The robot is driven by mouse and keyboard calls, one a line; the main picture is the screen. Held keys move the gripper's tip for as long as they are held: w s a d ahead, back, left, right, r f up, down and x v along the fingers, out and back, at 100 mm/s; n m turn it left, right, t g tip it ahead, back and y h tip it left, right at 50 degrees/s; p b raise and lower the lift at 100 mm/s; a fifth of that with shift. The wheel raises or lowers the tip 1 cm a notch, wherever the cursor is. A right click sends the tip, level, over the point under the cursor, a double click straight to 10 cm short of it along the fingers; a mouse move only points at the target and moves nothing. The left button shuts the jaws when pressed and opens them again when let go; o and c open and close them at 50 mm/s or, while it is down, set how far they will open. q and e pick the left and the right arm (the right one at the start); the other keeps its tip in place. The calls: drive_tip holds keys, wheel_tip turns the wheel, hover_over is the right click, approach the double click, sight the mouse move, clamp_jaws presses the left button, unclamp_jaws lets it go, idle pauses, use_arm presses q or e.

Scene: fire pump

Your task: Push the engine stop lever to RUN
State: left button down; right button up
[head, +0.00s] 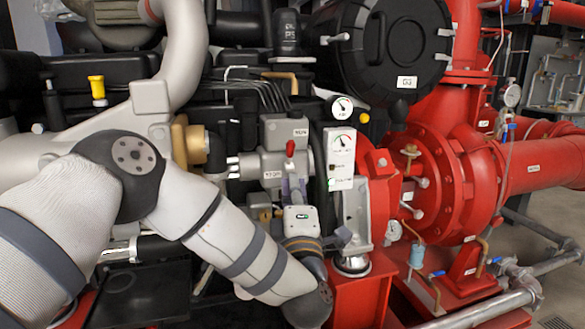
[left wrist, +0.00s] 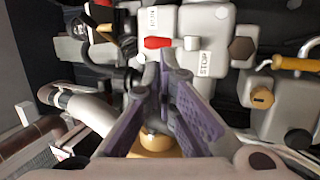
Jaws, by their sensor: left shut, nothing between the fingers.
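The engine stop lever has a red handle (head: 290,147) on a grey control housing (head: 270,162) in the middle of the head view. The handle points up, with a small blurred label just above it and another at the lower left. In the left wrist view the red handle (left wrist: 157,42) points left; the STOP label (left wrist: 205,63) is on the opposite side from the handle's tip. My left gripper (head: 292,187) is just below the lever; in the left wrist view its purple fingers (left wrist: 163,68) are together and empty. Contact with the lever cannot be told. My right gripper is out of view.
A panel with gauges (head: 341,158) stands close to the right of the lever. A brass-coloured fitting (head: 187,142) and hoses are at the left. The red pump (head: 445,175) fills the right side. Black engine parts crowd the space above.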

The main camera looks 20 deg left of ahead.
sight(289, 150)
use_arm(q)
drive_tip(key=x, duration=0.7)
drive_tip(key=shift+w+r, duration=0.1)
drive_tip(key=shift+w, duration=0.05)
drive_tip(key=shift+w+a+r, duration=0.2)
drive_tip(key=shift+w+r, duration=0.05)
drive_tip(key=shift+w, duration=0.05)
drive_tip(key=shift+w+a+r, duration=0.1)
drive_tip(key=shift+r, duration=0.3)
